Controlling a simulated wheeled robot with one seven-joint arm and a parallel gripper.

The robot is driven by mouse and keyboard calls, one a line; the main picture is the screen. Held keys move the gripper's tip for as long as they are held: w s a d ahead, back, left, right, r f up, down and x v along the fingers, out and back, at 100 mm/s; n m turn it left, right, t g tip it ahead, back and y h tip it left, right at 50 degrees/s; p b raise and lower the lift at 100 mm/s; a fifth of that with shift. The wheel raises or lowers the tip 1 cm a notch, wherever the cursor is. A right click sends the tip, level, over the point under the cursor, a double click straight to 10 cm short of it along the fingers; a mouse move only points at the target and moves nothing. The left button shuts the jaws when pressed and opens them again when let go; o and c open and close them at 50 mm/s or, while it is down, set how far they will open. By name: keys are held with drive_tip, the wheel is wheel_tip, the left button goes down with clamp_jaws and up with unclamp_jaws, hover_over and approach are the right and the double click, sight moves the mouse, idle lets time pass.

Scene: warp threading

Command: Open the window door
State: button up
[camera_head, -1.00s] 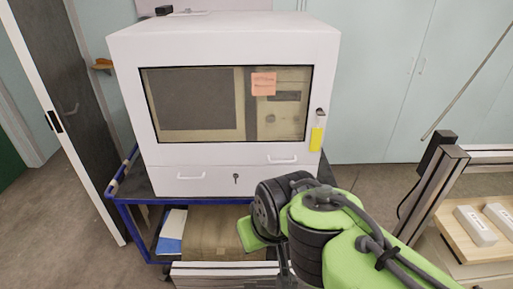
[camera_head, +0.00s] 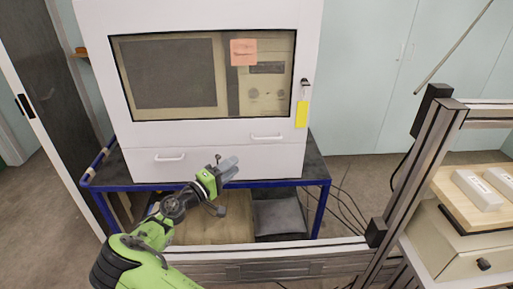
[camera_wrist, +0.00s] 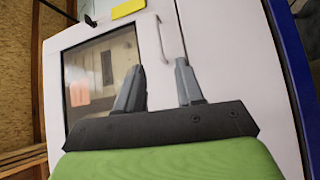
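The white cabinet (camera_head: 190,140) has a dark-framed window door (camera_head: 203,75) on its front. A white bar handle (camera_head: 266,137) sits below the window at the right; the wrist view shows this handle (camera_wrist: 168,38) just beyond my fingertips. My gripper (camera_head: 228,164) is in front of the cabinet's lower front, below and left of that handle. In the wrist view my gripper (camera_wrist: 158,68) has its two grey fingers spread, with nothing between them. It appears apart from the handle. The window also shows in the wrist view (camera_wrist: 100,75), at the left.
A second handle (camera_head: 170,157) is on the lower left panel. A yellow tag (camera_head: 301,114) hangs at a lock right of the window. The cabinet stands on a blue-framed cart (camera_head: 318,180). A metal frame (camera_head: 425,160) and a wooden board (camera_head: 462,208) are at the right.

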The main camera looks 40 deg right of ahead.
drive_tip(key=w+d+r+b, duration=0.1)
drive_tip(key=d+r+b, duration=0.1)
drive_tip(key=d, duration=1.3)
drive_tip(key=shift+w+d+b, duration=0.2)
drive_tip(key=shift+w+b, duration=0.05)
drive_tip(key=shift+b, duration=0.05)
drive_tip(key=shift+c, duration=0.3)
clamp_jaws()
